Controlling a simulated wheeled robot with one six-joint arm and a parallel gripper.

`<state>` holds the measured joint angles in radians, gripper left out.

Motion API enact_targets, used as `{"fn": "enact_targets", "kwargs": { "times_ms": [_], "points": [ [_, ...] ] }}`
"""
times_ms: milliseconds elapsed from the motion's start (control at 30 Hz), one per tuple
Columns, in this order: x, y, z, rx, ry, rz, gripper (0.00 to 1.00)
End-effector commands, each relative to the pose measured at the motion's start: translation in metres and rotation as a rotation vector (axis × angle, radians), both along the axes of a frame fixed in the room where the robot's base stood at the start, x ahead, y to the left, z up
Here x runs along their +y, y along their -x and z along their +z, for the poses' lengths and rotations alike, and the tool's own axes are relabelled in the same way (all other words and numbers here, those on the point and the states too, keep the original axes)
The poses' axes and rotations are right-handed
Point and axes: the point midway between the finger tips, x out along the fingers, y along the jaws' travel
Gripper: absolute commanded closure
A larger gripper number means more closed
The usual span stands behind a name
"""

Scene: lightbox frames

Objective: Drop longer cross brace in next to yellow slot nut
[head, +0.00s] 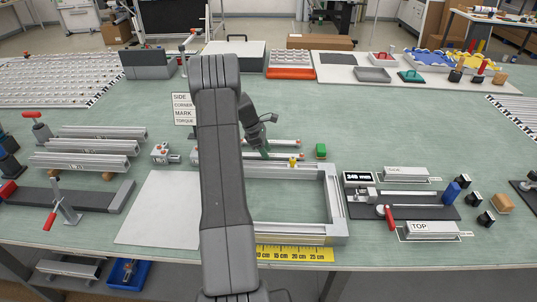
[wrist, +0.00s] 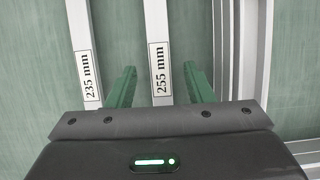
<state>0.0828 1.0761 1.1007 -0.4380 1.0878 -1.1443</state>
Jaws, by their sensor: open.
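The longer cross brace, labelled 255 mm (wrist: 158,30), is a silver bar between my green fingers in the wrist view. My gripper (wrist: 160,78) is open, with one finger on each side of this brace and gaps visible; finger height is unclear. The shorter brace, labelled 235 mm (wrist: 82,35), lies parallel to its left. In the head view, my gripper (head: 262,148) is over the braces behind the aluminium frame (head: 335,205), partly hiding them. The yellow slot nut (head: 292,162) is at the frame's far rail. My arm hides the frame's left part.
A green block (head: 320,151) stands right of the braces. A yellow ruler (head: 300,254) lies along the frame's front. A white sheet (head: 160,210) is at left, and a dark fixture with a red handle (head: 390,212) is at right. The frame's inside is clear where visible.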

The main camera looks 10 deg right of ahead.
Motion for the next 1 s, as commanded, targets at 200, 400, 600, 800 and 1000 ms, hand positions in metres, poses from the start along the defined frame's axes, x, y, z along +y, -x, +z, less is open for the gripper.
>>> {"fn": "enact_targets", "kwargs": {
  "times_ms": [200, 400, 600, 800, 1000],
  "points": [
    [-0.004, 0.001, -0.012, 0.000, 0.000, 0.000, 0.53],
    [-0.004, 0.001, -0.011, 0.000, 0.000, -0.001, 0.63],
    [-0.004, 0.001, -0.011, 0.000, 0.000, -0.001, 1.00],
    [-0.004, 0.001, -0.011, -0.001, 0.000, -0.001, 1.00],
    [-0.004, 0.000, 0.004, -0.005, 0.001, -0.001, 1.00]
  ]
}}
